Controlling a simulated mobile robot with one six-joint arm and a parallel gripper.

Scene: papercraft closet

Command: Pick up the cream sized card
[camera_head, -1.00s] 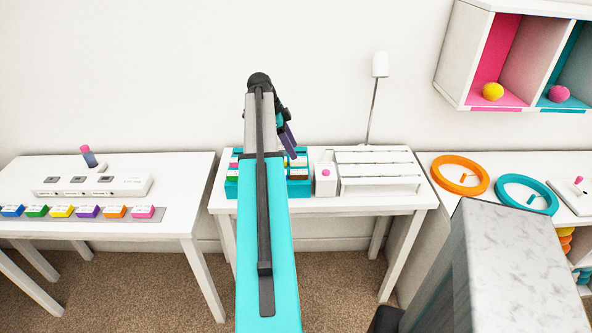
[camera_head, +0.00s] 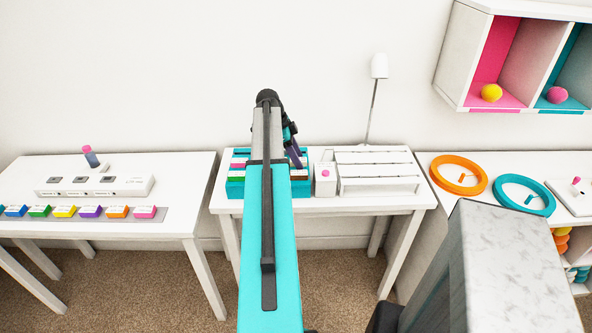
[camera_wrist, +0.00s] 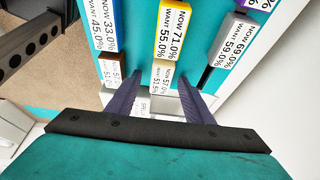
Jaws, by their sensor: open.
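The teal holder (camera_head: 236,188) on the middle table holds several labelled coloured cards. In the wrist view, a small card that looks cream (camera_wrist: 164,76) stands in the holder's near row, below a yellow card (camera_wrist: 172,32). My gripper (camera_wrist: 160,75) is open, its two dark fingers pointing down at the near row, one on each side of the cream card. I cannot tell whether they touch it. In the head view my arm hides much of the holder.
Close by are blue (camera_wrist: 103,25), grey (camera_wrist: 235,38) and brown (camera_wrist: 112,72) cards. To the holder's right stand a white box with a pink knob (camera_head: 325,180) and a white rack (camera_head: 378,170). A lamp (camera_head: 379,66) rises behind.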

